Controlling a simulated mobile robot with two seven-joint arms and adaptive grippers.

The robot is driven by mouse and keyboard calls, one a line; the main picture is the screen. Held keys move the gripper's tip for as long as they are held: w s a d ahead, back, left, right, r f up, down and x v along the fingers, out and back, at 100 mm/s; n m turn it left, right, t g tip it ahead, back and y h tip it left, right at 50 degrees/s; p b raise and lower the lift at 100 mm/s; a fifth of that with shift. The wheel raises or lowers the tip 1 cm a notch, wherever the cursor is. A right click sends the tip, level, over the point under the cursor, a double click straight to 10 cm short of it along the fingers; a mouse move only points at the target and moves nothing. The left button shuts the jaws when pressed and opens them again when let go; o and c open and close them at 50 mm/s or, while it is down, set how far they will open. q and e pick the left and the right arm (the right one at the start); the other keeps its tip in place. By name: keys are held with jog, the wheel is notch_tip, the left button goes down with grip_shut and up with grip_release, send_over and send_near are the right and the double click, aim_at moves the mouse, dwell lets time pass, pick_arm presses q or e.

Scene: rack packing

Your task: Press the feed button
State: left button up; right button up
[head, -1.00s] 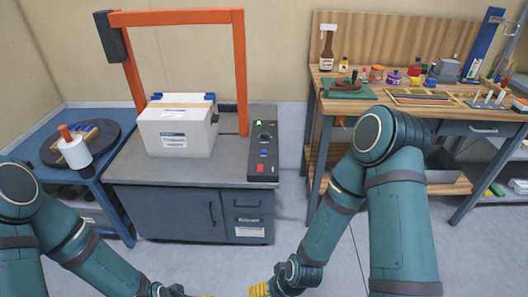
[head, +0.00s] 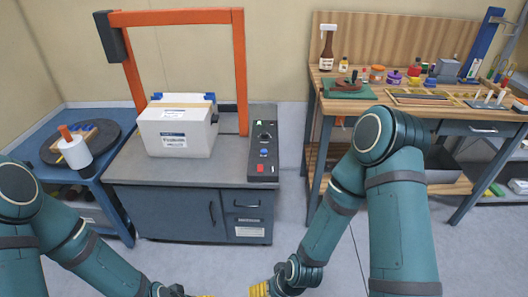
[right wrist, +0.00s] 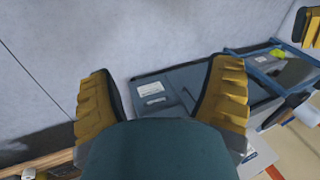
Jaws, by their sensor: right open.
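The control panel (head: 263,145) is a dark strip on the right side of the grey-topped machine (head: 240,178). It carries a small light at the top, a dark knob, a blue round button (head: 264,153) and a red square (head: 261,168). No label that names the feed button is readable. My right gripper (right wrist: 163,70) is open and empty in the right wrist view. In the head view its yellow part shows at the bottom edge, low in front of the machine and apart from the panel. My left gripper is barely in view at the bottom edge (head: 203,295).
A white box (head: 176,132) sits on the machine under an orange arch (head: 240,70). A blue cart (head: 60,175) with a round dark plate stands at left. A wooden workbench (head: 330,75) with bottles and tools stands at right. Floor between machine and bench is clear.

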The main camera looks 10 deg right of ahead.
grip_shut()
dwell(1.2)
